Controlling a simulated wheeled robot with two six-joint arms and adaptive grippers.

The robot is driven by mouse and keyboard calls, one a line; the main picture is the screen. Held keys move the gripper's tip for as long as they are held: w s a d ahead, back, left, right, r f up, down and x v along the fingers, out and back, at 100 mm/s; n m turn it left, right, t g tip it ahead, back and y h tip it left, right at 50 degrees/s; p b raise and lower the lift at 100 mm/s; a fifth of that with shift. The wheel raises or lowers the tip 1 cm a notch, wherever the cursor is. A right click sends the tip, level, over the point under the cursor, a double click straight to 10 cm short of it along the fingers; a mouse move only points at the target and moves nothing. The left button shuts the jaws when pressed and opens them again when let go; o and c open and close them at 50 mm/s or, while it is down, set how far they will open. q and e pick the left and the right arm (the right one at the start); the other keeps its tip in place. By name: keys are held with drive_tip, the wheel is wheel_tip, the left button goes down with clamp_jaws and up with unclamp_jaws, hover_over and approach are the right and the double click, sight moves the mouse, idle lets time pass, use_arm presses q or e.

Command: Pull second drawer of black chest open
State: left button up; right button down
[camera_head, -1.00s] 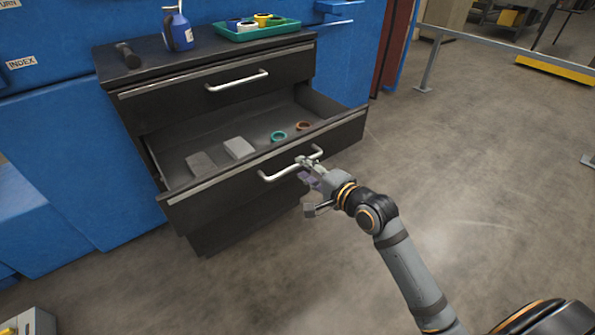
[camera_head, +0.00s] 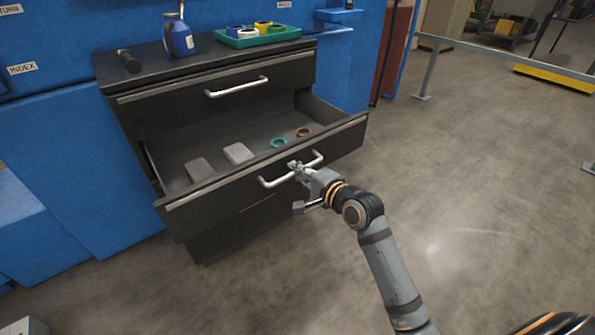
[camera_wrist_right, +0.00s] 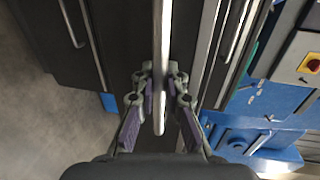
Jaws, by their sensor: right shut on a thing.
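The black chest (camera_head: 140,95) stands against a blue unit. Its second drawer (camera_head: 215,205) is pulled far out, with its inside showing. The drawer's silver bar handle (camera_head: 268,183) is on its front panel. In the right wrist view the handle (camera_wrist_right: 159,50) runs between the two fingers of the gripper (camera_wrist_right: 160,90). The top drawer (camera_head: 215,97) is shut, with its own silver handle (camera_head: 235,88). My left gripper is not in view.
In the open drawer lie two grey blocks (camera_head: 238,153), a teal ring (camera_head: 279,139) and a brown ring (camera_head: 304,132). On top are a blue bottle (camera_head: 179,38), a dark cylinder (camera_head: 127,60) and a green tray (camera_head: 262,40).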

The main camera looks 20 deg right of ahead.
idle(0.4)
drive_tip(key=shift+w, duration=0.1)
use_arm(q)
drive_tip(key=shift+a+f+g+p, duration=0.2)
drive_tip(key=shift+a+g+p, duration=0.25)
drive_tip(key=shift+p, duration=0.35)
use_arm(e)
drive_tip(key=x, duration=0.3)
drive_tip(key=shift+w+a+r, duration=0.15)
drive_tip(key=shift+w+r, duration=0.05)
drive_tip(key=shift+r, duration=0.15)
drive_tip(key=c, duration=1.4)
unclamp_jaws()
